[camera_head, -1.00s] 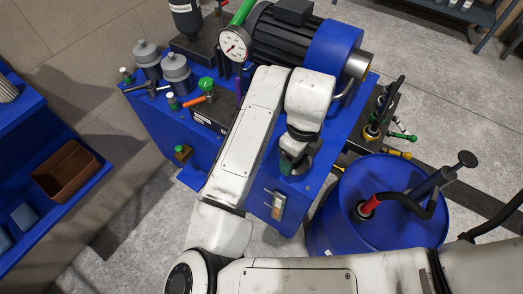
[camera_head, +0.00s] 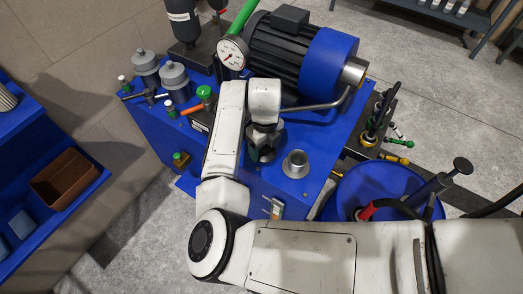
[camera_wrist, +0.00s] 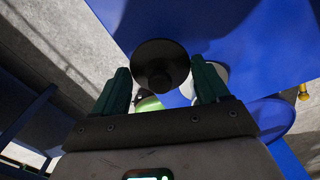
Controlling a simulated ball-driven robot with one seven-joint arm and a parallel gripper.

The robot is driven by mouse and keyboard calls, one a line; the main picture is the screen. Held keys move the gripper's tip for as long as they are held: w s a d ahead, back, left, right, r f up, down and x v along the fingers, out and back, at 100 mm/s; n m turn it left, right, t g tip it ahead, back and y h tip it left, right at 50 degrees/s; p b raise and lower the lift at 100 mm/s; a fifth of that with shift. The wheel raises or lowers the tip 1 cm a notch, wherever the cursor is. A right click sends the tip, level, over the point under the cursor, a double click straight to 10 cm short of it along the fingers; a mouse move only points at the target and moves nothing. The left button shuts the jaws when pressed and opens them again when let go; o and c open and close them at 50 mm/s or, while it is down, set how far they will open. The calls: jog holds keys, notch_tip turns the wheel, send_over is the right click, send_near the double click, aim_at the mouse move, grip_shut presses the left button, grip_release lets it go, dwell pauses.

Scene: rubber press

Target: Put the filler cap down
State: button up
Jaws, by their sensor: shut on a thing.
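My gripper (camera_head: 262,152) is low over the blue machine top, left of the grey filler neck (camera_head: 295,164). In the wrist view its green fingers (camera_wrist: 163,85) are shut on the filler cap (camera_wrist: 160,64), a dark round disc with a knob at its middle. The cap is mostly hidden by my gripper in the head view. The filler neck stands uncovered on the blue machine top (camera_head: 317,186). I cannot tell whether the cap touches the surface.
A motor (camera_head: 290,55) and pressure gauge (camera_head: 231,57) stand behind. Grey canisters (camera_head: 174,81) and an orange-handled valve (camera_head: 194,108) are to the left. A blue drum (camera_head: 375,185) is at the right. Some bare blue top shows around the neck.

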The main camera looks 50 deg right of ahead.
aim_at(261, 152)
jog(key=shift+w+d+f, duration=0.15)
jog(key=shift+w+f, duration=0.35)
jog(key=shift+f, duration=0.15)
jog(key=shift+w+d+f, duration=0.15)
jog(key=shift+w+f, duration=0.3)
jog(key=shift+f, duration=1.6)
jog(key=shift+f, duration=0.1)
jog(key=o, duration=1)
jog(key=shift+o, duration=0.2)
